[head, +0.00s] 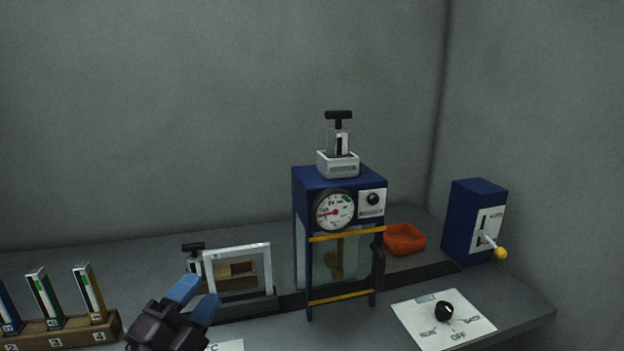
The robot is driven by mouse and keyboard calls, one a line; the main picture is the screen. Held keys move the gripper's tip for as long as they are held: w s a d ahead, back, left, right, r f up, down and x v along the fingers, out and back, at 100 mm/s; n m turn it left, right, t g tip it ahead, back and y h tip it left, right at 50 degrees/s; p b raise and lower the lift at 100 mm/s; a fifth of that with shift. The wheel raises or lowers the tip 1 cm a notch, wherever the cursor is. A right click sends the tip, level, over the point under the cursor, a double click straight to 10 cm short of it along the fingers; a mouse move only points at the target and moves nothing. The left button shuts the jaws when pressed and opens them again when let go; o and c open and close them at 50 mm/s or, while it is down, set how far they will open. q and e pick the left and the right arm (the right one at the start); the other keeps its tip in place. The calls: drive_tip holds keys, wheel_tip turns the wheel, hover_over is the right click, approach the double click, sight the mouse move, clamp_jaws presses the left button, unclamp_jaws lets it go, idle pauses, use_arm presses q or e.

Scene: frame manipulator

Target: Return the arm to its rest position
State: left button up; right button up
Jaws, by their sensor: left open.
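My left gripper (194,298) shows at the lower middle-left of the head view, with two blue fingers spread apart and a dark body. It is open and nothing shows between the fingers. It is in front of a white-framed stand (270,268) on the table and to the right of a wooden rack (62,340). I cannot tell from this view whether a finger touches anything. My right gripper is not in view.
A blue cabinet (301,190) with a gauge stands mid-table, a black-handled device (338,163) on top. An orange tray (405,240) and a blue lever box (467,220) are to its right. A white panel with a black knob (444,311) lies front right. The wooden rack holds several upright strips.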

use_arm(q)
drive_tip(key=s+a+f+n+g+y, duration=0.35)
drive_tip(key=a+f+n+y, duration=0.2)
drive_tip(key=f+n, duration=0.2)
drive_tip(key=s+a+f+n+g+y, duration=0.35)
drive_tip(key=s+f+n+y, duration=0.2)
drive_tip(key=f+n, duration=0.2)
drive_tip(key=s+f+n+g, duration=0.2)
drive_tip(key=s+f+g, duration=0.1)
drive_tip(key=s, duration=0.3)
drive_tip(key=s+a+f+n+g+h, duration=0.1)
drive_tip(key=s+f+g, duration=0.3)
drive_tip(key=s, duration=0.3)
drive_tip(key=s+f+n+g, duration=0.2)
drive_tip(key=s+f+g, duration=0.1)
drive_tip(key=s, duration=0.3)
drive_tip(key=w+f+t, duration=0.7)
drive_tip(key=f+t, duration=0.1)
drive_tip(key=f, duration=0.2)
drive_tip(key=shift+w+m+h, duration=0.15)
drive_tip(key=shift+m+h, duration=0.15)
drive_tip(key=shift+m, duration=0.1)
drive_tip(key=shift+f, duration=0.1)
